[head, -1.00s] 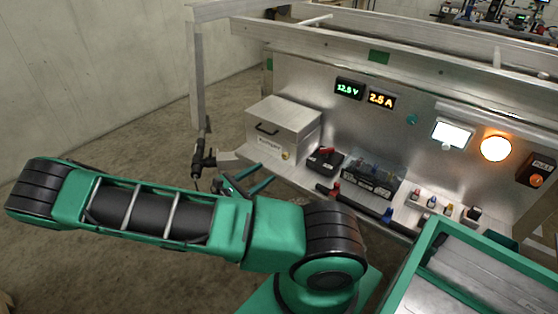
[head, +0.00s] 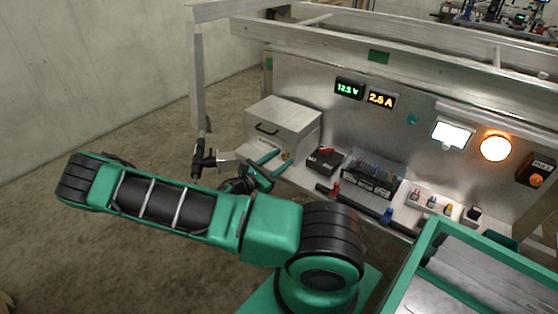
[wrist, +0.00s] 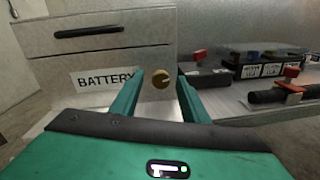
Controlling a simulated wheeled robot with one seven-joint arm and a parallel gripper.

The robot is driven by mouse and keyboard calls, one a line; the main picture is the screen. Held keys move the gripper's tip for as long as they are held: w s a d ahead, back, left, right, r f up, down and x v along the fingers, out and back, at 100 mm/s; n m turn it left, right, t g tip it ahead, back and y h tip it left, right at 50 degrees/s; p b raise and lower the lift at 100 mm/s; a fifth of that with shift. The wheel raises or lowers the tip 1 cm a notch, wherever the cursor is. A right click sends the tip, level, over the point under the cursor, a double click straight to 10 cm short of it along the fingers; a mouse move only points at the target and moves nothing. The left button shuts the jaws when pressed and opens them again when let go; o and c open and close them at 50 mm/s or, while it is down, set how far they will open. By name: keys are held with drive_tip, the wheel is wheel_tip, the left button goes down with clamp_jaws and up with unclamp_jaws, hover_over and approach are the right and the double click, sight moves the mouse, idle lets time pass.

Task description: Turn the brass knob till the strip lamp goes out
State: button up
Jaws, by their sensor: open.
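The brass knob (wrist: 160,79) is on the lower front of the metal battery box (wrist: 100,60), right of the label "BATTERY". My gripper (wrist: 161,74) is open in the wrist view, with one green finger on each side of the knob. I cannot tell whether the fingertips reach around it or stop short of it. In the head view my gripper (head: 274,168) is close to the front of the box. A white rectangular lamp (head: 452,134) on the back panel is lit, and a round orange lamp (head: 495,147) glows beside it. I cannot tell which is the strip lamp.
Right of the box are a black block with a red part (head: 326,160), a clear-lidded fuse box (head: 372,175) and several small switches (head: 432,203). A black bar with red and blue clips runs along the shelf front. Two displays (head: 365,93) glow. A green-edged tray (head: 425,260) is at lower right.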

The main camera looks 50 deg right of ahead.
drive_tip(key=shift+d, duration=0.1)
clamp_jaws()
drive_tip(key=c, duration=1.1)
unclamp_jaws()
drive_tip(key=shift+r+m, duration=0.1)
drive_tip(key=shift+m, duration=1.4)
drive_tip(key=shift+o, duration=0.2)
drive_tip(key=o, duration=1.1)
drive_tip(key=shift+c, duration=0.2)
drive_tip(key=a, duration=1.1)
